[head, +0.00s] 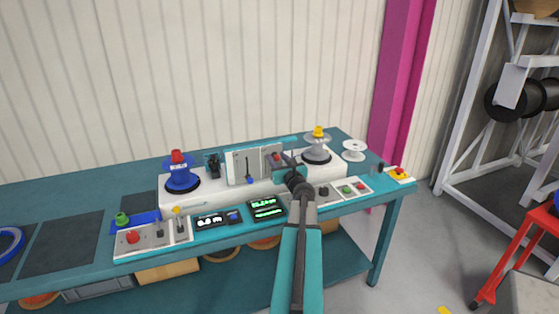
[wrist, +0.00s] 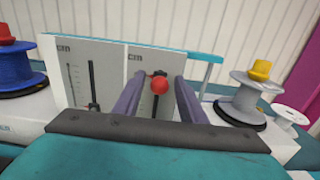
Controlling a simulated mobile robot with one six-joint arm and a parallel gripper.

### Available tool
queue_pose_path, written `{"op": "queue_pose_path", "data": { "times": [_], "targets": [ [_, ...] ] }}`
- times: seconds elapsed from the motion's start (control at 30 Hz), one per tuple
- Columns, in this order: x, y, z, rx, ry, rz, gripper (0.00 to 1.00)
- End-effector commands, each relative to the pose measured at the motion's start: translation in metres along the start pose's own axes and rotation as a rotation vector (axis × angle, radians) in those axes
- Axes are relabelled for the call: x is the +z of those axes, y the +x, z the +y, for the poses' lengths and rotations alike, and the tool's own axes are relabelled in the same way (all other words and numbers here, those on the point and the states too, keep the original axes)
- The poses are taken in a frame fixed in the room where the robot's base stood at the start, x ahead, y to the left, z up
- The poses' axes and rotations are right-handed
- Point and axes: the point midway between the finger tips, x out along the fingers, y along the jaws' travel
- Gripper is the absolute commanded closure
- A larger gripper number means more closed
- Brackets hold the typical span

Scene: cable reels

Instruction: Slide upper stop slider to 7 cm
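Two grey-white slider panels stand upright on the white machine. The right panel (wrist: 140,58) carries a red ball knob (wrist: 159,85) high on its slot; the knob also shows in the head view (head: 276,156). The left panel (wrist: 62,58) has a scale beside a dark slot, with a slider near the bottom; its blue knob (head: 250,181) shows in the head view. I cannot read which is the upper stop or the scale numbers. My gripper (wrist: 158,86) is open, its fingers on either side of the red knob in the wrist view, with gaps; contact is not visible.
A blue reel (head: 182,176) stands left of the panels and a clear reel with a yellow cap (head: 317,145) right of them. A teal bar (wrist: 205,57) runs behind the panels. Buttons, levers and small displays (head: 266,208) line the teal bench's front.

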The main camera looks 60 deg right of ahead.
Motion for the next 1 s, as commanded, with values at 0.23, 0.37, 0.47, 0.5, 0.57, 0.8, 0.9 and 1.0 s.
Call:
{"op": "queue_pose_path", "data": {
  "times": [0.23,0.37,0.47,0.5,0.57,0.8,0.9,1.0],
  "targets": [
    [0.000,0.000,0.000,0.000,0.000,0.000,0.74],
    [0.000,0.000,-0.001,-0.001,0.000,0.000,0.91],
    [0.000,-0.001,-0.001,-0.001,0.000,0.000,0.91],
    [0.000,-0.001,-0.001,-0.002,0.000,0.000,0.91],
    [-0.001,-0.001,-0.001,-0.002,0.000,0.000,0.91],
    [-0.006,-0.001,-0.002,-0.003,0.000,0.000,0.91],
    [-0.009,-0.001,-0.002,-0.003,0.000,0.001,0.91],
    [-0.010,-0.001,-0.002,-0.004,0.000,0.001,0.91]
  ]
}}
